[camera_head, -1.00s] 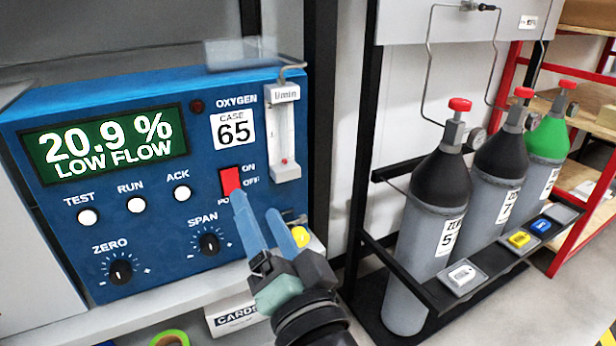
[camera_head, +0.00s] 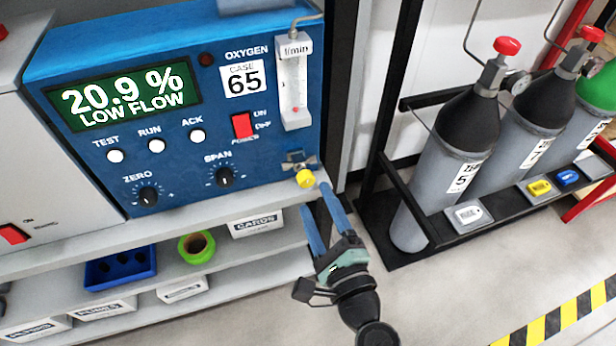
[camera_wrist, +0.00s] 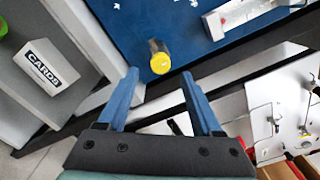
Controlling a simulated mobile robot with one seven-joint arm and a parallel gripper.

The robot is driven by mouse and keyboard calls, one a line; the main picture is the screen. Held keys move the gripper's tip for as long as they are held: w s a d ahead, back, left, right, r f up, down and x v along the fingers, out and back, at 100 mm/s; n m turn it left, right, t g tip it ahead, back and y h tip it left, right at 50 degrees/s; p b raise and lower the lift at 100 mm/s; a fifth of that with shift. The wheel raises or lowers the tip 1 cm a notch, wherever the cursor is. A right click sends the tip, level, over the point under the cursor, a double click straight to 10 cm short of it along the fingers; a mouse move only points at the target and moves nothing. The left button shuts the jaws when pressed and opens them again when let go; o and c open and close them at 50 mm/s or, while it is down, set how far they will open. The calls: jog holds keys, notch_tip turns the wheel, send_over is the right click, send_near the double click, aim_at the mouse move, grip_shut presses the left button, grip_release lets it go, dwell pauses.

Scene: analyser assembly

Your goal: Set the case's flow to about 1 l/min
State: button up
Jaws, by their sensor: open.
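The blue analyser case (camera_head: 100,150), labelled 65, stands on a shelf; its green display (camera_head: 125,95) reads 20.9 % and LOW FLOW. The l/min flow tube (camera_head: 296,85) is on its right side, with a small red float (camera_head: 296,109) near the bottom. A yellow knob (camera_head: 305,178) sits on the valve below the tube. The knob also shows in the wrist view (camera_wrist: 160,63), ahead of and between the finger lines. My gripper (camera_head: 323,212) is open and empty, just below and right of the knob, apart from it. The red power switch (camera_head: 242,125) is above left.
Grey cylinders (camera_head: 440,175) stand in a black rack (camera_head: 425,215) to the right. The lower shelf (camera_head: 230,270) holds a blue tray (camera_head: 120,268), a green tape roll (camera_head: 196,247) and a CARDS box (camera_head: 256,223). Clear floor lies between shelf and rack.

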aim_at(308, 184)
jog(key=x, duration=0.6)
jog(key=shift+c, duration=0.4)
grip_shut()
